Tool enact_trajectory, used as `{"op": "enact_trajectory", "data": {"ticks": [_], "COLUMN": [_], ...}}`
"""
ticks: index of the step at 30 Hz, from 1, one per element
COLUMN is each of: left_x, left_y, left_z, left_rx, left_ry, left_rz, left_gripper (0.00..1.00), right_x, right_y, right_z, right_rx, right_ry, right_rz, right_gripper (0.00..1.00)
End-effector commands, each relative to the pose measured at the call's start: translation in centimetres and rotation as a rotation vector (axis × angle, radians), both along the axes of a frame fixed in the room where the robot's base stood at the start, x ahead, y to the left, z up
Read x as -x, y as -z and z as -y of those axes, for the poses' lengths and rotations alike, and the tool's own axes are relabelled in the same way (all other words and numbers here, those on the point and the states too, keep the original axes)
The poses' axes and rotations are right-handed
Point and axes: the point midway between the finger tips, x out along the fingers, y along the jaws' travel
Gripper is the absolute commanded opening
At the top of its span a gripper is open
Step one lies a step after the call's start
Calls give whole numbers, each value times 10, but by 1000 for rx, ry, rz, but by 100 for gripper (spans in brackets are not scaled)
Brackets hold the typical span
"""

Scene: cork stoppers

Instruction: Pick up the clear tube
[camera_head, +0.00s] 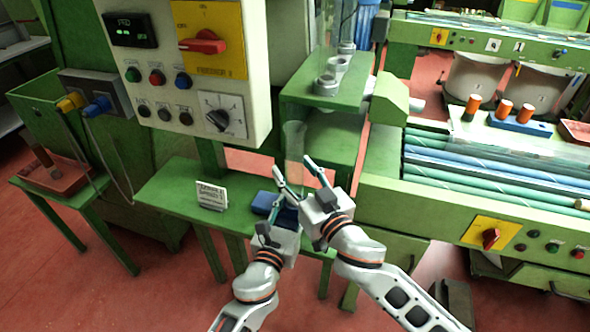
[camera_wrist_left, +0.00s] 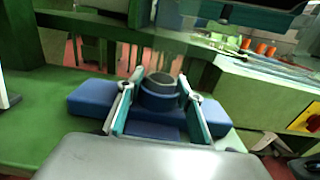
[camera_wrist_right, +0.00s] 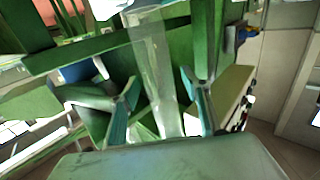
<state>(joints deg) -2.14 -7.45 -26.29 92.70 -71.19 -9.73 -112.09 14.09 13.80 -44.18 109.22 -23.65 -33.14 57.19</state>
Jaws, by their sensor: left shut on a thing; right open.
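The clear tube (camera_head: 293,138) stands upright in the head view, see-through and faint, its lower part partly hidden by my right gripper. In the right wrist view the tube (camera_wrist_right: 158,70) runs between the two spread fingers of my right gripper (camera_wrist_right: 164,100), which is open around it. My right gripper (camera_head: 294,168) is above my left one in the head view. My left gripper (camera_wrist_left: 158,86) is shut on the round blue socket (camera_wrist_left: 158,101) of a blue stand (camera_wrist_left: 92,98). The socket has a dark grey opening. In the head view my left gripper (camera_head: 281,211) is low beside the stand (camera_head: 264,202).
The stand rests on a green bench (camera_head: 165,192) with a small white sign (camera_head: 212,195). A control panel (camera_head: 180,60) hangs at the upper left. Green machine shelves (camera_head: 330,95) are behind the tube. A conveyor (camera_head: 480,165) and orange cylinders on a blue block (camera_head: 520,123) are right.

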Motion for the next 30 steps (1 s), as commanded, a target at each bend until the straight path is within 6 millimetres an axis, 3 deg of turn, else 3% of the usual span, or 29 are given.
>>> {"op": "enact_trajectory", "data": {"ticks": [3, 8, 9, 20, 29, 30], "left_x": [0, 0, 0, 0, 0, 0], "left_y": [0, 0, 0, 0, 0, 0], "left_z": [0, 0, 0, 0, 0, 0], "left_rx": [0, 0, 0, 0, 0, 0], "left_ry": [0, 0, 0, 0, 0, 0], "left_rz": [-1, -1, -1, -1, -1, -1], "left_gripper": [7, 7, 7, 6, 7, 7], "right_x": [0, 0, 0, 0, 0, 8], "right_y": [0, 0, 0, -3, -39, -34], "right_z": [0, 0, 0, 0, 0, 4], "right_rx": [0, 0, 0, -2, -4, -2], "right_ry": [0, 0, 0, 0, -1, -1], "right_rz": [0, 0, 0, 1, 3, -3], "right_gripper": [48, 9, 5, 5, 5, 5]}}
